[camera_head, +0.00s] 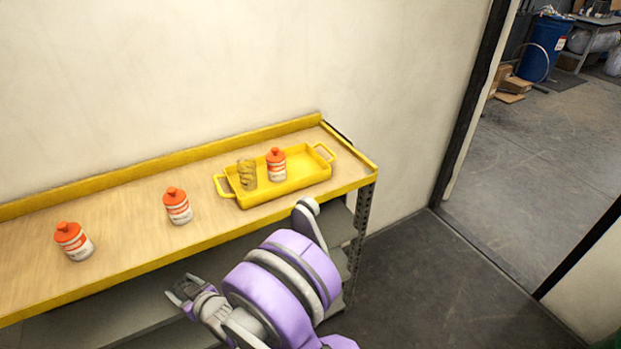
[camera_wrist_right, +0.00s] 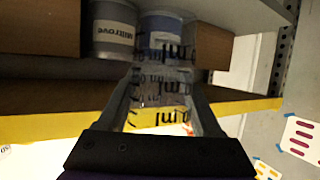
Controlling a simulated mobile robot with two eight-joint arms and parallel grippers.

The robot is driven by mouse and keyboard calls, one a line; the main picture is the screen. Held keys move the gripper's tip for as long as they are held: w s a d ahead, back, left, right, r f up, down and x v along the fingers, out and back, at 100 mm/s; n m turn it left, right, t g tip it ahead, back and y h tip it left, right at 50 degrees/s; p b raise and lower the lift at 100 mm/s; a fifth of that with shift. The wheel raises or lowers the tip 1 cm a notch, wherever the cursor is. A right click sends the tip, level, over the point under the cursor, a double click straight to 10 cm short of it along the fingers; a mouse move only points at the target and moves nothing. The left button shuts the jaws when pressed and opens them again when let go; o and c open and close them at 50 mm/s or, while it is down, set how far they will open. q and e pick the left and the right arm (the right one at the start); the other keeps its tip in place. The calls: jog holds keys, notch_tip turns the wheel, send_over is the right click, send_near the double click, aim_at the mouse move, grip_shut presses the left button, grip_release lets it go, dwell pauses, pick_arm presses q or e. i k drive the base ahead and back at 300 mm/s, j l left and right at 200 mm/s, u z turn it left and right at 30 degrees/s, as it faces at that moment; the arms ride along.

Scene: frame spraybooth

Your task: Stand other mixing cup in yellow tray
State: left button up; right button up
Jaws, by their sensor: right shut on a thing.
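The yellow tray (camera_head: 310,181) with two handles lies on the bench top near its right end. One clear mixing cup (camera_head: 247,174) stands upright in the tray's left part, beside a white bottle with a red-orange cap (camera_head: 276,164). My right gripper (camera_head: 181,291) is low in front of the bench, below the top's front edge. In the right wrist view it is shut on another clear mixing cup (camera_wrist_right: 162,92) with dark ml markings, held between the two fingers. This cup is hard to make out in the head view. My left gripper is not in view.
Two more capped bottles stand on the bench (camera_head: 177,206) and farther left (camera_head: 73,241). The lower shelf (camera_head: 130,318) is under the bench top. The right wrist view shows a grey can (camera_wrist_right: 113,30), a blue-labelled can (camera_wrist_right: 160,32) and brown boxes (camera_wrist_right: 40,28) close behind the cup.

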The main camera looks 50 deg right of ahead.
aim_at(304, 168)
jog(key=l+z, duration=0.15)
jog(key=z, duration=1.2)
jog(key=i+l, duration=0.1)
jog(key=l, duration=0.2)
jog(key=i+l, duration=0.25)
jog(key=l, duration=0.3)
